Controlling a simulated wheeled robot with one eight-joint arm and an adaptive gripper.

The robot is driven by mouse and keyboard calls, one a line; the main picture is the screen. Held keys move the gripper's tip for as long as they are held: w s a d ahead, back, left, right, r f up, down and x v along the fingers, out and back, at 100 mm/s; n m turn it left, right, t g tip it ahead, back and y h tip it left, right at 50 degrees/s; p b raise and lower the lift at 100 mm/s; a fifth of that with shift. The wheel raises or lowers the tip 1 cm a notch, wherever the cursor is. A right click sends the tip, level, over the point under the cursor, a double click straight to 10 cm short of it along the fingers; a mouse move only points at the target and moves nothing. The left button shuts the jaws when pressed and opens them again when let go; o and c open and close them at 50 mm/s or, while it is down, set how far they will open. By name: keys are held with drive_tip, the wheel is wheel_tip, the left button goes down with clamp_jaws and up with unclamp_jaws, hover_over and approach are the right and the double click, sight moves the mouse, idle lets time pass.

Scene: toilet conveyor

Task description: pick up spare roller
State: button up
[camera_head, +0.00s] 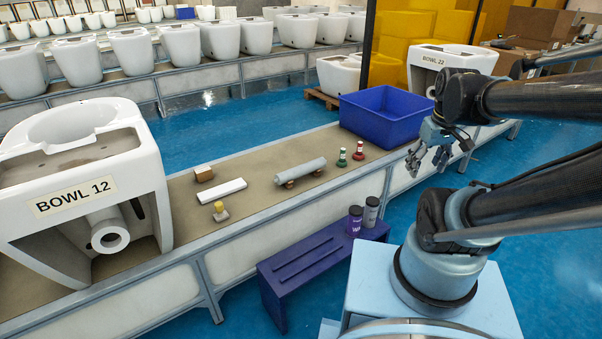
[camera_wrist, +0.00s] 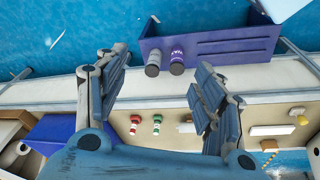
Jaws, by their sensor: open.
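The spare roller appears to be the grey cylinder (camera_head: 300,172) lying on small brown supports on the conveyor in the head view. In the wrist view it is mostly hidden behind one finger; a brown support (camera_wrist: 187,128) shows beside that finger. My gripper (camera_head: 428,165) is open and empty, to the right of the roller and apart from it, beyond the red and green bottles. In the wrist view my gripper (camera_wrist: 160,75) has its two fingers wide apart with nothing between them.
A green bottle (camera_head: 342,158) and a red bottle (camera_head: 358,151) stand right of the roller. A blue bin (camera_head: 385,122) is behind them. A white bar (camera_head: 222,191), a brown block (camera_head: 204,173) and a toilet bowl (camera_head: 95,190) are left. A purple bench (camera_head: 300,262) stands in front.

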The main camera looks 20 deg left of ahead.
drive_tip(key=w+a+r+n, duration=0.2)
drive_tip(key=w+a+n, duration=0.5)
drive_tip(key=w+a, duration=0.15)
drive_tip(key=n+y, duration=0.2)
drive_tip(key=n, duration=1.4)
hover_over(304, 166)
drive_tip(key=s+d, duration=0.3)
wheel_tip(304, 166, down, 10)
drive_tip(key=shift+x, duration=8.55)
drive_tip(key=shift+s+d, duration=0.1)
drive_tip(key=shift+s, duration=0.05)
drive_tip(key=shift+c, duration=0.6)
clamp_jaws()
